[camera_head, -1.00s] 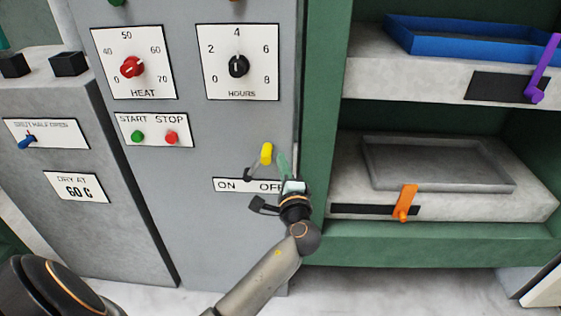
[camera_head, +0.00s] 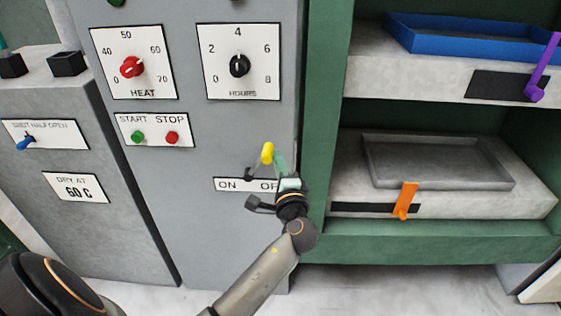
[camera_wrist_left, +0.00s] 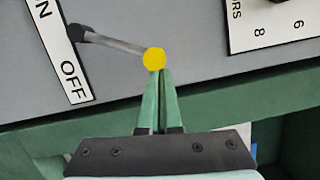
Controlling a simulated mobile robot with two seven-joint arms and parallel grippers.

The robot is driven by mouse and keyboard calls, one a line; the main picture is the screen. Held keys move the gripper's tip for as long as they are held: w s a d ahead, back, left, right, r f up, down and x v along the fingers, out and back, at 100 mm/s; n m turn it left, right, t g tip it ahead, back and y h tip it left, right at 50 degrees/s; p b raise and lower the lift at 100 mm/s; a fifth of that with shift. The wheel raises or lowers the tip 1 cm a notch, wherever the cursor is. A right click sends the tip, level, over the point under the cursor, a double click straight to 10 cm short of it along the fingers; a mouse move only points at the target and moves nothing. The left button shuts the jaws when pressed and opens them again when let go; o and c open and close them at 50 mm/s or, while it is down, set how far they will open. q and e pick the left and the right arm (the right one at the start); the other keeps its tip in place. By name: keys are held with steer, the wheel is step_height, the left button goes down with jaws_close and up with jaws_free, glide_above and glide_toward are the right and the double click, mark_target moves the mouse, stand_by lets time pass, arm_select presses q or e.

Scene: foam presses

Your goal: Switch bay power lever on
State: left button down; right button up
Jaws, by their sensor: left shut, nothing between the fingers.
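The bay power lever has a yellow knob (camera_head: 267,153) on a thin stem, on the grey cabinet above the ON/OFF label (camera_head: 228,185). The stem leans up and right, toward the OFF side. In the left wrist view the yellow knob (camera_wrist_left: 154,58) and its dark pivot (camera_wrist_left: 77,33) show clearly. My left gripper (camera_head: 279,160) is shut and empty, just right of the knob. In the left wrist view its green fingertips (camera_wrist_left: 160,74) are right at the knob, apparently touching it. My left gripper covers part of the word OFF. My right gripper is not in view.
The HEAT dial (camera_head: 132,67), HOURS dial (camera_head: 239,65), green START button (camera_head: 138,138) and red STOP button (camera_head: 172,138) sit above. To the right, a green rack holds a blue tray (camera_head: 470,42) and a grey tray (camera_head: 440,165), with purple (camera_head: 541,72) and orange (camera_head: 405,201) levers.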

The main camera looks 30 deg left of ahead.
arm_select(q)
steer(key=shift+s+a+r+n, duration=0.1)
steer(key=shift+a+r+n, duration=0.1)
steer(key=shift+n, duration=0.1)
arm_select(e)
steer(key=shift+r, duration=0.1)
arm_select(q)
steer(key=s+a+r+n+h+p, duration=0.2)
steer(key=s+a+n+p, duration=0.4)
steer(key=a+n+p, duration=0.2)
steer(key=a+n, duration=0.2)
steer(key=a, duration=0.1)
steer(key=shift+s+g+h, duration=0.4)
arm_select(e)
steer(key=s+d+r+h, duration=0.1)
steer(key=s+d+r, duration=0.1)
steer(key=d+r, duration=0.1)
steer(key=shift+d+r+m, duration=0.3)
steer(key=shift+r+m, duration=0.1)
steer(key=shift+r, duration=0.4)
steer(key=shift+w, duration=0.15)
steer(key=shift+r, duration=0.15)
